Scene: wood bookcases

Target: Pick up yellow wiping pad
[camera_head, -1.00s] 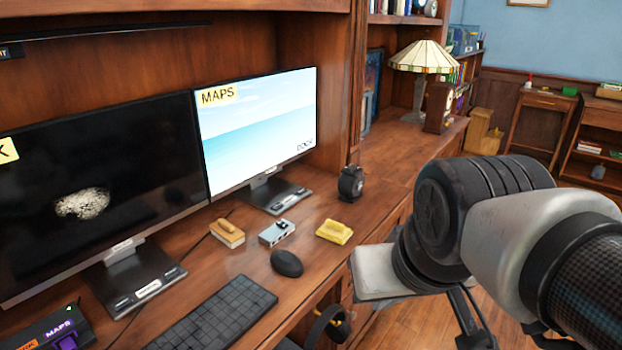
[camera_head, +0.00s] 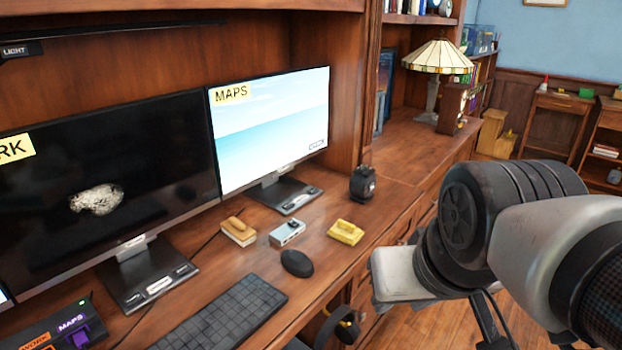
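The yellow wiping pad (camera_head: 346,232) lies on the wooden desk (camera_head: 225,270), close to its front edge. It is a small yellow block with a raised part on top. Nothing touches it. My arm fills the right side of the head view, in front of the desk. The fingers of my gripper do not show, so I cannot see how they stand. The pad is fully visible, to the left of my arm.
A grey box (camera_head: 287,233), a wood-topped brush (camera_head: 239,231), a black mouse (camera_head: 297,263) and a keyboard (camera_head: 222,315) lie left of the pad. A small black device (camera_head: 362,184) stands behind it. Headphones (camera_head: 340,327) hang below the desk edge.

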